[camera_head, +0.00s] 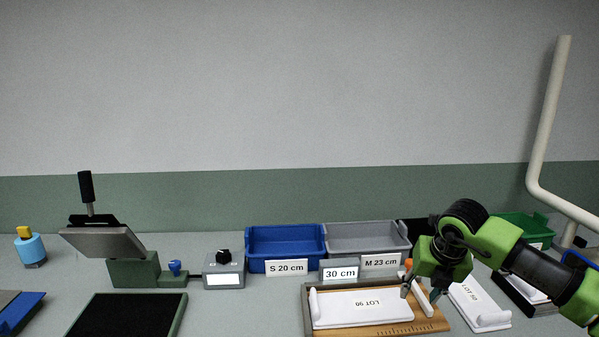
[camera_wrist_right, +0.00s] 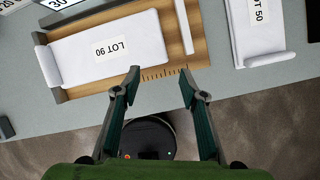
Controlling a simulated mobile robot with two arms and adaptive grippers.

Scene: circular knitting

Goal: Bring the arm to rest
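My right arm (camera_head: 535,270) comes in from the right in the head view, green and black. My right gripper (camera_head: 420,294) hangs above the right end of a wooden measuring board (camera_head: 428,324). In the right wrist view the right gripper (camera_wrist_right: 160,80) has its two fingers apart with nothing between them. The fingertips are over the ruled edge of the board (camera_wrist_right: 205,50). A white folded piece marked LOT 90 (camera_head: 362,308) lies on the board, beside the fingers and apart from them. It also shows in the wrist view (camera_wrist_right: 110,50). My left gripper is not in view.
A white LOT 50 piece (camera_head: 478,303) lies right of the board. Behind stand a blue bin (camera_head: 285,262), a grey bin (camera_head: 375,228) and a green bin (camera_head: 540,222). A press (camera_head: 103,240) stands left. A pale pipe (camera_head: 550,110) rises at the right. Space above the table is free.

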